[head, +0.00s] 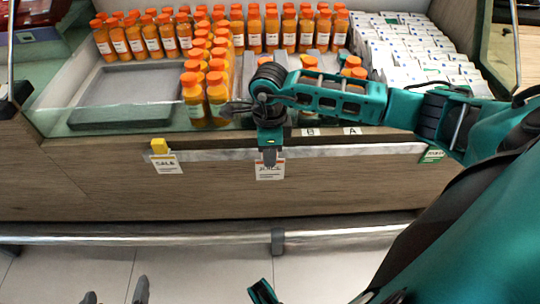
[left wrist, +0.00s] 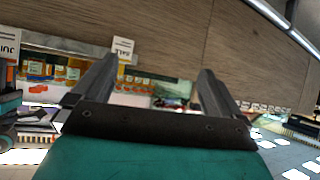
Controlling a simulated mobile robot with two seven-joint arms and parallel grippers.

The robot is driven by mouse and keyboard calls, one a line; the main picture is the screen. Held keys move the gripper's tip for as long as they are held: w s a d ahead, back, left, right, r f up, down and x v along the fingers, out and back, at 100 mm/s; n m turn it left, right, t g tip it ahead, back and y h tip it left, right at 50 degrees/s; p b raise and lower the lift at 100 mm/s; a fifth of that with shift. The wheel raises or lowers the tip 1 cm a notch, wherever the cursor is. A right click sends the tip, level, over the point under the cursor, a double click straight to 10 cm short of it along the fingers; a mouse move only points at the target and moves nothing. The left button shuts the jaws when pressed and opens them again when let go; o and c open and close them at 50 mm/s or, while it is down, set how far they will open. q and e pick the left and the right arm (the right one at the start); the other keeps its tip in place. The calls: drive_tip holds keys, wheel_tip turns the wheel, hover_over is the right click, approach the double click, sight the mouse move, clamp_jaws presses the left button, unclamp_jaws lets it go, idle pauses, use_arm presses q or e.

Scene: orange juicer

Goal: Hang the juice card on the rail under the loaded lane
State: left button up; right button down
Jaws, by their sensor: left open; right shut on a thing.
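The white juice card (head: 270,170) hangs below the jaws of my right gripper (head: 269,150), which is shut on its top. Card and gripper are in front of the pale rail (head: 220,154); I cannot tell whether the card is seated on it. The card also shows at the left edge of the left wrist view (left wrist: 8,44). Orange-capped juice bottles (head: 217,98) fill the loaded lane, above and left of the card. My left gripper (head: 115,297) is open and empty, low in the head view; its two fingers show in the left wrist view (left wrist: 152,88).
A sale card (head: 167,164) with a yellow clip (head: 159,146) hangs on the rail to the left. A green card (head: 432,156) is at the right. An empty grey tray (head: 130,84) and white cartons (head: 415,50) flank the bottles. A metal bar (head: 180,239) runs below.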

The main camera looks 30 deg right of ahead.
drive_tip(key=w+d+b, duration=0.1)
drive_tip(key=w, duration=0.1)
drive_tip(key=w+d+b, duration=0.1)
drive_tip(key=w, duration=0.1)
drive_tip(key=w+d+b, duration=0.1)
drive_tip(key=w+b, duration=0.1)
drive_tip(key=shift+w+d+f, duration=0.1)
drive_tip(key=shift+w+d, duration=0.1)
drive_tip(key=shift+d, duration=0.2)
wheel_tip(320, 180, down, 3)
drive_tip(key=shift+r+b, duration=0.1)
drive_tip(key=shift+b, duration=0.95)
use_arm(q)
drive_tip(key=shift+h, duration=0.4)
drive_tip(key=shift+w+d+f+b, duration=0.15)
drive_tip(key=shift+d+f, duration=0.15)
drive_tip(key=shift+f, duration=0.3)
drive_tip(key=shift+w+d+f+b, duration=0.1)
drive_tip(key=shift+d+f, duration=0.15)
drive_tip(key=shift+f, duration=0.35)
drive_tip(key=shift+w+d+f+b, duration=0.15)
drive_tip(key=shift+d+f, duration=0.15)
drive_tip(key=shift+f, duration=0.3)
use_arm(e)
drive_tip(key=shift+f, duration=1.15)
drive_tip(key=c, duration=0.8)
unclamp_jaws()
